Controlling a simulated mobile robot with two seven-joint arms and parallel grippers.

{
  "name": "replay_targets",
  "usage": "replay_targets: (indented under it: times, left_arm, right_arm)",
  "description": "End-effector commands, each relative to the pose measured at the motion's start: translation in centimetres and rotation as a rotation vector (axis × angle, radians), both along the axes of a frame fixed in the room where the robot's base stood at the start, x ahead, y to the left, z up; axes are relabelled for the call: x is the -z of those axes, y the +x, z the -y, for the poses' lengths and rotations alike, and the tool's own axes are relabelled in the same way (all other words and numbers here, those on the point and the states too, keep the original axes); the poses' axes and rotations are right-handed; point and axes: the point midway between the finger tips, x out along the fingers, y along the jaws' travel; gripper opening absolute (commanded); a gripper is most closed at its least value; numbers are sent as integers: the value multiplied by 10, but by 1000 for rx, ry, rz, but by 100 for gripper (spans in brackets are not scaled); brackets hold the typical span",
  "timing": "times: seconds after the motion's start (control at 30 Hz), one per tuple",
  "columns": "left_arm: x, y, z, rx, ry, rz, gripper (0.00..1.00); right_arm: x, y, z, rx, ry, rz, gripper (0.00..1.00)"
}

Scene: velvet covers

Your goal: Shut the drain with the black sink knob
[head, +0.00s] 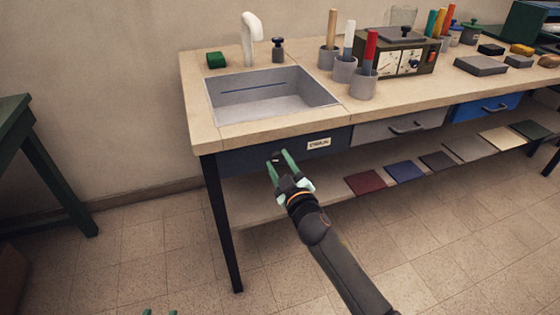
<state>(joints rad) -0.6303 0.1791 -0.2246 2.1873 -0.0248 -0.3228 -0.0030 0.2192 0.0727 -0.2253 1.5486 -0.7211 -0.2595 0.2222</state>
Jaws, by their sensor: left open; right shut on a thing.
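The grey sink basin (270,98) is set into the left end of the workbench. Below it is a dark blue front panel (235,160) with a small white label (319,143), its lettering too small to read surely. My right gripper (281,159) is at this panel, left of the label, with its pale green fingers around a small black knob (276,156). The fingers partly hide the knob, and its turn angle cannot be made out. The drain itself is not clearly visible. My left gripper (159,312) shows only its two fingertips at the bottom edge, apart and empty.
A lower shelf (330,200) holds flat coloured samples. The floor in front is clear.

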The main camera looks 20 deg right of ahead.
Motion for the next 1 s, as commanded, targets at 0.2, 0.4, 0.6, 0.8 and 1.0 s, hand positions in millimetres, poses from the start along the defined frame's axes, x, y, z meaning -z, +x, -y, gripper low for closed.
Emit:
replay_targets:
  times: [0.2, 0.4, 0.6, 0.8, 1.0]
  left_arm:
    - [20, -11, 0, -5, -1, -94, 50]
    - [35, -20, 0, -9, 1, -160, 50]
    - [45, -26, 1, -10, 0, -205, 50]
    - [49, -29, 1, -9, 1, -232, 50]
    - [57, -34, 1, -10, 3, -260, 50]
  right_arm:
    - [0, 0, 0, 0, -206, 6, 0]
    - [0, 0, -1, -1, -394, 13, 0]
    - [1, 0, -1, 0, -558, 18, 0]
    - [2, 0, -1, 0, -680, 22, 0]
    - [2, 0, -1, -1, -755, 25, 0]
